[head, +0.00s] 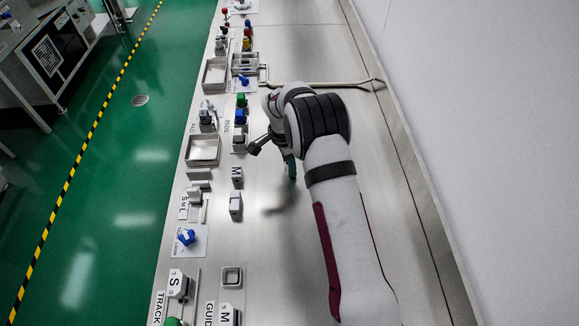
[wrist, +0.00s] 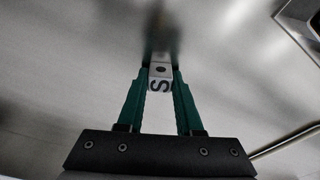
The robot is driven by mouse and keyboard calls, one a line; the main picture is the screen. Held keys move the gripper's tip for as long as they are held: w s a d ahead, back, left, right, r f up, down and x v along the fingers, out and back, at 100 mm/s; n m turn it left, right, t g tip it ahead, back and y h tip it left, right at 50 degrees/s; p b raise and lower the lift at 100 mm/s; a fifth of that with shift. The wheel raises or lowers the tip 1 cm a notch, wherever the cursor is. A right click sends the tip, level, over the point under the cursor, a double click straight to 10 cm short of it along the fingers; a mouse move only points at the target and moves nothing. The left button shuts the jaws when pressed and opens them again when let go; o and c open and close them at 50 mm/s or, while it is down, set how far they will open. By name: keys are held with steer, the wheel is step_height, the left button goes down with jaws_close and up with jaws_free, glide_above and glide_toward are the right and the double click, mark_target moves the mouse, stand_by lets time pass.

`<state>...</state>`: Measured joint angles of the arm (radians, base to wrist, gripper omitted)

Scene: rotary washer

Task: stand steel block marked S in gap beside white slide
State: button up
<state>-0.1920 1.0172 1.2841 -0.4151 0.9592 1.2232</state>
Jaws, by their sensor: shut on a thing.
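In the head view my gripper (head: 290,166) is over the bare bench, right of the row of parts. The block itself is hidden there by my arm and fingers. I cannot clearly pick out the white slide or its gap. A TRACK label (head: 160,306) and a GUIDE label (head: 209,314) lie at the near end, with parts beside them.
Blocks, one marked M (head: 236,176) and another (head: 235,205), stand left of my gripper. An open metal tray (head: 190,158), a small square holder (head: 231,277) and a blue part (head: 187,236) line the left side. The bench's middle is clear; a wall bounds the right.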

jaws_close()
steer(key=shift+r, duration=0.1)
